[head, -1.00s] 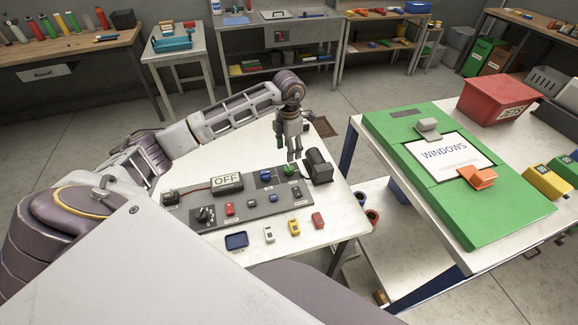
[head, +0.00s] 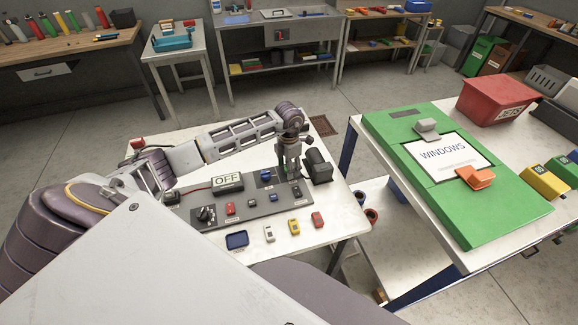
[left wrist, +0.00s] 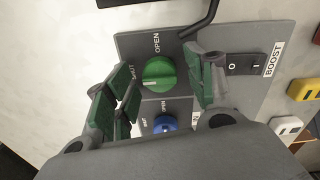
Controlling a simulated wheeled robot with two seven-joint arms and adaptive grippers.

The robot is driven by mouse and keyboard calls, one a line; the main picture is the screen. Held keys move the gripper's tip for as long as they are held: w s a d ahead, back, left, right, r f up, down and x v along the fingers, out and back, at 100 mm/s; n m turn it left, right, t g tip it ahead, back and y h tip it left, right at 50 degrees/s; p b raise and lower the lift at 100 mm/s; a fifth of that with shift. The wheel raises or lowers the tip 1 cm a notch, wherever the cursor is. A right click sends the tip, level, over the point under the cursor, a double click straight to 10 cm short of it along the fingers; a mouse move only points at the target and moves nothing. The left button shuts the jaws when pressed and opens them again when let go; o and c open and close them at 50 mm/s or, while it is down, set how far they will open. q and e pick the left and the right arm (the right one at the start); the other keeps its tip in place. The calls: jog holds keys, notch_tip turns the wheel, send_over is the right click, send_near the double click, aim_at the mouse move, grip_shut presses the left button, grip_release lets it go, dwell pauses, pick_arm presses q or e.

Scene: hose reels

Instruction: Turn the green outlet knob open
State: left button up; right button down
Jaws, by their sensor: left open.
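The green outlet knob (left wrist: 159,73) is round and sits on a grey plate with OPEN and SHUT lettering. Its pale mark lies toward the left, on the SHUT side. My left gripper (left wrist: 161,88) is open, with one green-padded finger on each side of the knob and visible gaps in the left wrist view. In the head view my left gripper (head: 289,173) points down over the back right of the panel (head: 243,207) and mostly hides the green knob. My right gripper is in neither view.
A blue knob (left wrist: 165,123) sits close to the green one. A black BOOST switch (left wrist: 243,65) is to its right, and a dark bent pipe (left wrist: 203,20) is above it. A black motor-like block (head: 318,167) stands right of my gripper.

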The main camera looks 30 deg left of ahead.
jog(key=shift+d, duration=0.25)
pick_arm(q)
jog(key=shift+c, duration=1.4)
jog(key=c, duration=0.8)
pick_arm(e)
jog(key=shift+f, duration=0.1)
